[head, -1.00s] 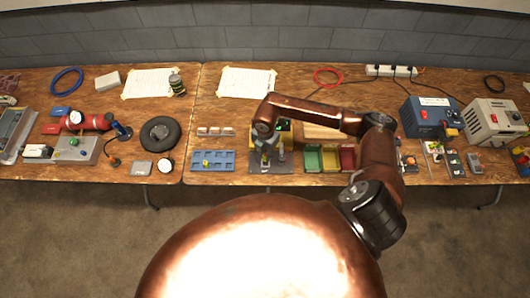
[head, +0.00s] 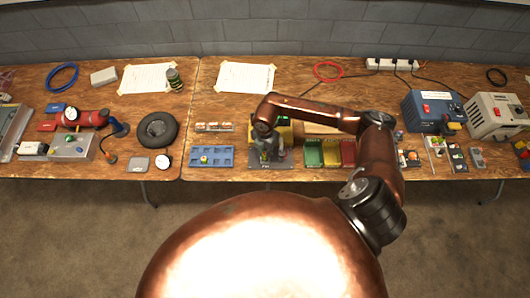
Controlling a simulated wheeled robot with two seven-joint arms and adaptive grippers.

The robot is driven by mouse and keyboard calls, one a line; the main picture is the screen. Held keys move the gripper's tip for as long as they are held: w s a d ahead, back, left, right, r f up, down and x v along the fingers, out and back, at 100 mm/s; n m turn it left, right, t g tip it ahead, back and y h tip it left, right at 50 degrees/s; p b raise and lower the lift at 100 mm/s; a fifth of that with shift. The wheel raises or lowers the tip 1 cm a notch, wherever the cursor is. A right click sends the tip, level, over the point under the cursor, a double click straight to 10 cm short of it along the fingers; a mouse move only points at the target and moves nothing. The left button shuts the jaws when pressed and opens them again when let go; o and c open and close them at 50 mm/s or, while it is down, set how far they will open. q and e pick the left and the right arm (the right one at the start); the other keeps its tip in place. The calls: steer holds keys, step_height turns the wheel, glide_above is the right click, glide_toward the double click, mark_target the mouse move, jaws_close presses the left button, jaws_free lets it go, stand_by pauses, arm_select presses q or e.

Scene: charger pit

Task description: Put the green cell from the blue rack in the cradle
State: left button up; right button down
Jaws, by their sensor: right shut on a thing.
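The blue rack (head: 226,156) lies near the front edge of the table, left of my right gripper. A small yellow-green cell (head: 204,160) stands in its front row, at the left. My right gripper (head: 265,158) points down over a dark grey base (head: 284,165), which looks like the cradle. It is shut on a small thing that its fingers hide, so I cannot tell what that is. I cannot tell whether that thing touches the base. My left gripper is not in view.
Green, yellow and red bins (head: 331,153) stand right of the base. A yellow case (head: 285,132) is behind my gripper. A small tray (head: 214,127) lies behind the rack. A black ring (head: 158,130) and a gauge (head: 163,161) lie to the left.

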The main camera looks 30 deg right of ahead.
steer(key=shift+f+b, duration=0.4)
steer(key=shift+f, duration=0.65)
stand_by(1.2)
steer(key=c, duration=1.8)
jaws_free()
steer(key=shift+o, duration=0.2)
steer(key=shift+r, duration=0.15)
steer(key=shift+r+p, duration=2.75)
steer(key=shift+r, duration=0.65)
